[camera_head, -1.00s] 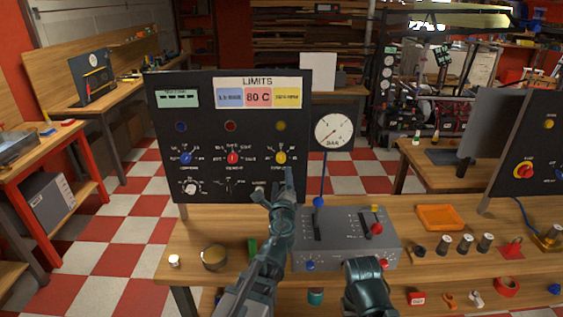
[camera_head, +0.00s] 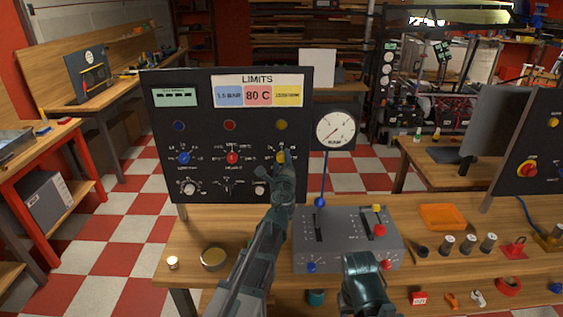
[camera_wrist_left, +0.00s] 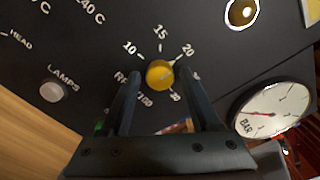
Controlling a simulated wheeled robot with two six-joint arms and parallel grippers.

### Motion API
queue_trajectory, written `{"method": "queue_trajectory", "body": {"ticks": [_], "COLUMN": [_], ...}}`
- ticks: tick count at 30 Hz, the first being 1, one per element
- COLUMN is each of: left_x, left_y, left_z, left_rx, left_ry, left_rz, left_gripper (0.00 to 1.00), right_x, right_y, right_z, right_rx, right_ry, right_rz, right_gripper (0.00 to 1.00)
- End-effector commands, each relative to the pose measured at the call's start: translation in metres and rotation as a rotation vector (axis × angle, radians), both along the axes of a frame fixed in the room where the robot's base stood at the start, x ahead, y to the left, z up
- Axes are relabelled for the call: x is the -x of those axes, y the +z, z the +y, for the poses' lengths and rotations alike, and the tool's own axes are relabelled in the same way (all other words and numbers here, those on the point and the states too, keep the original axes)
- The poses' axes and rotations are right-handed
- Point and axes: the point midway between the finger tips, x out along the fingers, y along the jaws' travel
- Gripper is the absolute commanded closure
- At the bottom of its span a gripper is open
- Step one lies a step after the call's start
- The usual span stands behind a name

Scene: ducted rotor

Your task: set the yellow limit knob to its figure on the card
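The yellow limit knob (camera_wrist_left: 160,74) is on the black panel (camera_head: 160,125), with a printed scale around it showing 10, 15 and 20. My left gripper (camera_wrist_left: 160,88) is open, with one finger on each side of the knob; contact is not clear. In the head view the left gripper (camera_head: 280,170) reaches the panel and covers most of the knob. The LIMITS card (camera_head: 258,79) has a blue, a red and a yellow field (camera_head: 288,95); the yellow figure is too blurred to read surely. My right arm shows at the bottom, its fingers indistinct.
Blue (camera_head: 184,158) and red (camera_head: 232,158) knobs sit left of the yellow one, with white knobs below. A round gauge (camera_head: 335,130) stands at the panel's right edge. A grey control box (camera_head: 350,240) with levers is on the bench in front.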

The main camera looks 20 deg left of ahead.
Motion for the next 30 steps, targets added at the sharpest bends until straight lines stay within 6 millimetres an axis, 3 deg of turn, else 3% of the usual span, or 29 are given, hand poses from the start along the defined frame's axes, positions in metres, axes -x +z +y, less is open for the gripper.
{"method": "queue_trajectory", "body": {"ticks": [1,10,20,30], "left_x": [0.0001,0.0001,0.0002,0.0003], "left_y": [0.0000,0.0000,-0.0001,0.0000], "left_z": [0.0000,0.0000,0.0000,0.0001], "left_rx": [0.000,0.000,0.034,0.259], "left_ry": [0.000,0.000,0.000,0.001], "left_rz": [0.000,0.000,-0.010,-0.074], "left_gripper": [0.48,1.00,1.00,1.00], "right_x": [0.0000,0.0000,0.0000,0.0000], "right_y": [0.0000,0.0000,0.0000,0.0001], "right_z": [0.0000,0.0000,0.0000,0.0000], "right_rx": [0.000,0.000,0.000,0.000], "right_ry": [0.000,0.000,0.000,0.000], "right_rz": [0.000,0.000,0.000,0.000], "right_gripper": [0.50,0.50,0.50,0.50]}}
